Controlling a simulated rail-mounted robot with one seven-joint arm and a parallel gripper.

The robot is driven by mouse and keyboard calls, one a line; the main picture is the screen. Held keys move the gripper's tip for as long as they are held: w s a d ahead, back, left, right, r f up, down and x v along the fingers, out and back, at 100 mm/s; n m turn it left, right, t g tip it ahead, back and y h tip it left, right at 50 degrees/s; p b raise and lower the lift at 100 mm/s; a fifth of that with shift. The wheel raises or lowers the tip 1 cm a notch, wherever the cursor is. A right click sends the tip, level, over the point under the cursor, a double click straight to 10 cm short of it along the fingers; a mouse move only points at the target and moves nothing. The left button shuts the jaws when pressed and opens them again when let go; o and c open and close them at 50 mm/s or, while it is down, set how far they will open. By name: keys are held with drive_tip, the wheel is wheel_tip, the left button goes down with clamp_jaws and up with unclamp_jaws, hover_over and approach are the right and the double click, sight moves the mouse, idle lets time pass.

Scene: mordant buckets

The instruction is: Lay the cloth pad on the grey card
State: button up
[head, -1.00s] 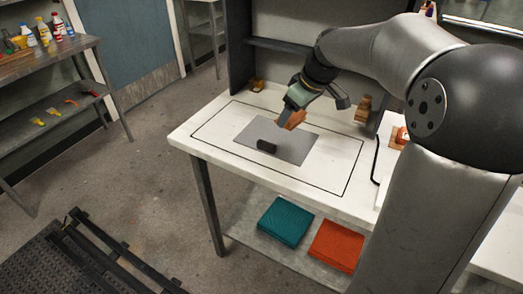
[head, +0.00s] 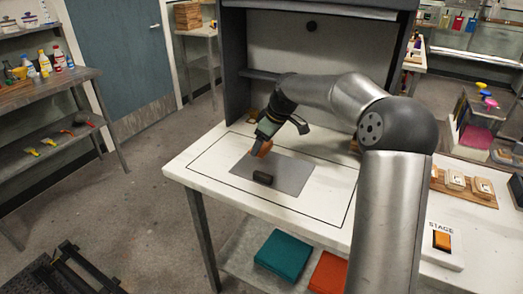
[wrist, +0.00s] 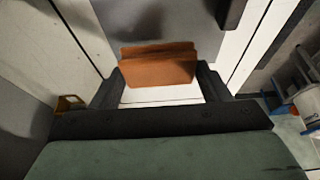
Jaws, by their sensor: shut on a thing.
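My gripper (head: 258,150) is shut on an orange-brown folded pad, which I take to be the cloth pad (head: 265,148). In the wrist view the cloth pad (wrist: 158,65) sits between both fingers. The grey card (head: 292,178) lies flat on the white table. The pad is at the card's back left corner in the head view; its height above the surface is hard to tell. A dark brown block (head: 262,178) lies on the card near its front left edge. In the wrist view the grey card (wrist: 185,22) and block (wrist: 231,12) lie beyond the pad.
A black outline frames the white tabletop (head: 205,165) around the card. A STAGE board (head: 441,250) with an orange piece is at right. Teal (head: 284,254) and orange-red (head: 328,272) folded stacks lie on the lower shelf.

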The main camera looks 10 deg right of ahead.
sight(262, 151)
drive_tip(key=shift+w+a+f, duration=0.15)
drive_tip(key=shift+w+f, duration=0.2)
drive_tip(key=shift+f, duration=0.1)
drive_tip(key=shift+w+f, duration=0.15)
drive_tip(key=shift+f, duration=1.5)
drive_tip(key=shift+f, duration=0.2)
drive_tip(key=o, duration=0.9)
drive_tip(key=shift+o, duration=0.2)
